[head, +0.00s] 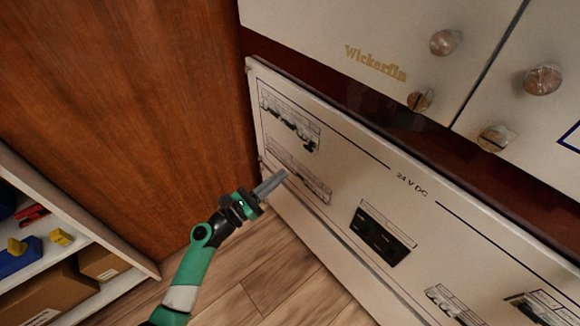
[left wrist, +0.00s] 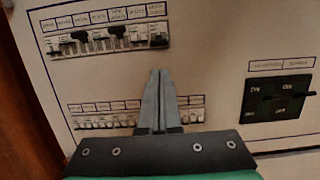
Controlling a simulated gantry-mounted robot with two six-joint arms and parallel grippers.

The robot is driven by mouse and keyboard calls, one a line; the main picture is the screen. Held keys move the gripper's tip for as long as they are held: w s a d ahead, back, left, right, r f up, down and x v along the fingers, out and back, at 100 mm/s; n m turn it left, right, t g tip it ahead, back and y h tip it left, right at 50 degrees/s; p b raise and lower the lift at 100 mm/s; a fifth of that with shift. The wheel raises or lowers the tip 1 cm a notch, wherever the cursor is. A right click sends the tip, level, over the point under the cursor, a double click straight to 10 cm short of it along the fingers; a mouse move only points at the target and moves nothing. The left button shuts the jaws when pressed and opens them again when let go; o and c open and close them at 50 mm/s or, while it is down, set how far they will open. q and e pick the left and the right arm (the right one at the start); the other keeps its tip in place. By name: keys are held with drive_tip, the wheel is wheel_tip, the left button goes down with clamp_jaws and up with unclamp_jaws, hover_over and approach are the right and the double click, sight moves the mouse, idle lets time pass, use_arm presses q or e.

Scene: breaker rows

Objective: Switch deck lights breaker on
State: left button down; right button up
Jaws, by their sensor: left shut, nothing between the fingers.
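A white electrical panel (head: 350,165) carries an upper breaker row (head: 290,125) and a lower breaker row (head: 318,187). In the left wrist view the upper row (left wrist: 105,40) has labels above white switches and some dark levers. The lower row (left wrist: 100,121) has small pale switches under its labels. The label print is too small to read, so I cannot tell which breaker is deck lights. My left gripper (head: 284,174) is shut and empty in front of the lower row. In the wrist view its fingertips (left wrist: 160,72) hide part of that row. My right gripper is not in view.
A dark switch panel (head: 382,233) sits right of the rows. More switches (head: 450,305) are at the bottom right. White cabinet doors with round knobs (head: 445,42) are above. A brown wooden wall (head: 130,110) and a shelf with boxes (head: 45,300) are at left.

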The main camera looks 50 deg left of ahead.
sight(308, 148)
use_arm(q)
drive_tip(key=b+x, duration=0.2)
drive_tip(key=x, duration=0.7)
drive_tip(key=shift+w+d, duration=0.1)
